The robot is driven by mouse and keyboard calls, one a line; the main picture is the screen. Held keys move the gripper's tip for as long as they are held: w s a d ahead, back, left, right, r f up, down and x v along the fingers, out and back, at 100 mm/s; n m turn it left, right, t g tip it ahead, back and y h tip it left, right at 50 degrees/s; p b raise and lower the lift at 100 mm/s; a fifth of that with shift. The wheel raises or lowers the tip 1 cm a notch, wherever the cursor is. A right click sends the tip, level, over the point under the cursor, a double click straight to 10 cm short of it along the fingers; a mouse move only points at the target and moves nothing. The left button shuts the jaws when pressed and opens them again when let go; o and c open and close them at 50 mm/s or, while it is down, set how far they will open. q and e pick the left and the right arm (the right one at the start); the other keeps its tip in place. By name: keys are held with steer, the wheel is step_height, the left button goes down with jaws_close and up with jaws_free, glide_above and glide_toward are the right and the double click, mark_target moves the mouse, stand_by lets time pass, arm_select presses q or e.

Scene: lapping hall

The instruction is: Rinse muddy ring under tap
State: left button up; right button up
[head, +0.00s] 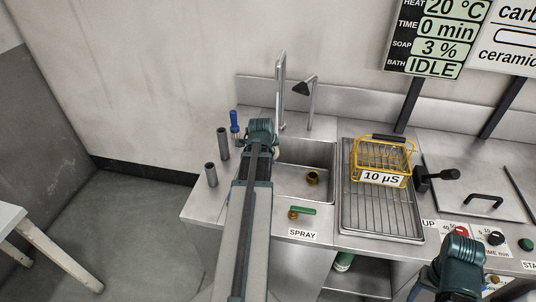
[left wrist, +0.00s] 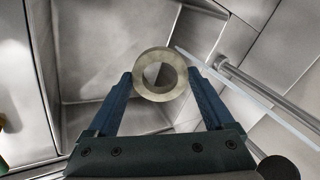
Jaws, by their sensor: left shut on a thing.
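The ring (left wrist: 143,82) shows in the left wrist view between the fingertips of my left gripper (left wrist: 160,88), which is shut on it. Its visible face looks dull grey-beige; I cannot make out clear mud. A pale thin streak, perhaps water, runs close by its upper right edge; I cannot tell whether it touches. In the head view my left gripper (head: 263,138) is over the left side of the sink (head: 290,189), and my arm hides most of the ring. The tall tap (head: 281,85) rises just behind it. My right gripper (head: 458,262) is at the lower right, fingers unclear.
A spray head (head: 305,88) stands beside the tap. A green-handled valve (head: 302,211) sits above the SPRAY label. A yellow basket (head: 383,155) stands on the draining rack (head: 381,217) at right. Grey posts (head: 211,174) and a blue-handled tool (head: 234,122) stand left of my arm.

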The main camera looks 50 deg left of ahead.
arm_select(q)
steer(key=w+a+f+b, duration=0.6)
steer(key=w, duration=0.2)
steer(key=shift+w+a+f, duration=0.15)
steer(key=shift+w+f, duration=0.2)
stand_by(0.4)
steer(key=shift+s, duration=0.1)
stand_by(5.3)
steer(key=s+d+r+p, duration=0.2)
steer(key=s+d+r, duration=0.1)
steer(key=s, duration=0.3)
steer(key=shift+s+d+p, duration=0.15)
steer(key=shift+d+p, duration=0.25)
steer(key=shift+d, duration=0.45)
